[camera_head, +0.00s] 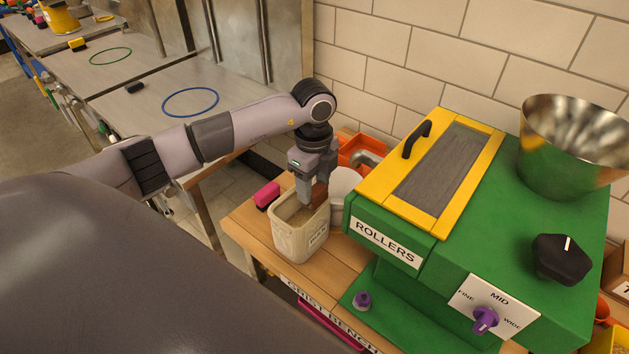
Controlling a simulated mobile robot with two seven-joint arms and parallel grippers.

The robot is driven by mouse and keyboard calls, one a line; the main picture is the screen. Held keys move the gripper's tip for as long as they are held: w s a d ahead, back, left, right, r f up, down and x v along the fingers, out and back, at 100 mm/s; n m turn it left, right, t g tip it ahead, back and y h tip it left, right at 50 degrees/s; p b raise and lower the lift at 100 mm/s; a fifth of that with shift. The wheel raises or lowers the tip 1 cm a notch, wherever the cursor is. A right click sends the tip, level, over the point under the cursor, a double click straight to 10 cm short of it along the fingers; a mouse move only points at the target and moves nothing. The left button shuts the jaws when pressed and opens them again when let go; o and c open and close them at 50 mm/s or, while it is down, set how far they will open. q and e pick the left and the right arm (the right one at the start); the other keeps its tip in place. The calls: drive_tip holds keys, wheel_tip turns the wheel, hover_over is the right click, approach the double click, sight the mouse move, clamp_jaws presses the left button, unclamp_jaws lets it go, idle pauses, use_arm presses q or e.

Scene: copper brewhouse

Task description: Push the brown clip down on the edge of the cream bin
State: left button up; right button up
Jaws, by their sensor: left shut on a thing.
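The cream bin (291,242) stands on the wooden bench in the middle of the picture, with a label on its front. My left gripper (309,197) points down over the bin's right back part. It is shut on the brown clip (319,194), which shows as a small brown patch beside the fingers near the bin's rim. The fingers hide part of the clip, and I cannot tell whether it sits on the edge. My right gripper is not in view.
A green roller mill (400,284) with a yellow-framed lid stands close to the right of the bin. A white round container (345,184) and an orange bin (362,150) are behind. A pink block (266,195) lies left of the bin. The wooden bench (262,232) is bare at front left.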

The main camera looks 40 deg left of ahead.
sight(314, 204)
use_arm(q)
drive_tip(key=shift+f+b, duration=1.65)
drive_tip(key=shift+f, duration=1)
drive_tip(key=shift+f+b, duration=0.3)
drive_tip(key=shift+f, duration=0.3)
drive_tip(key=o, duration=1.1)
drive_tip(key=shift+r, duration=3.6)
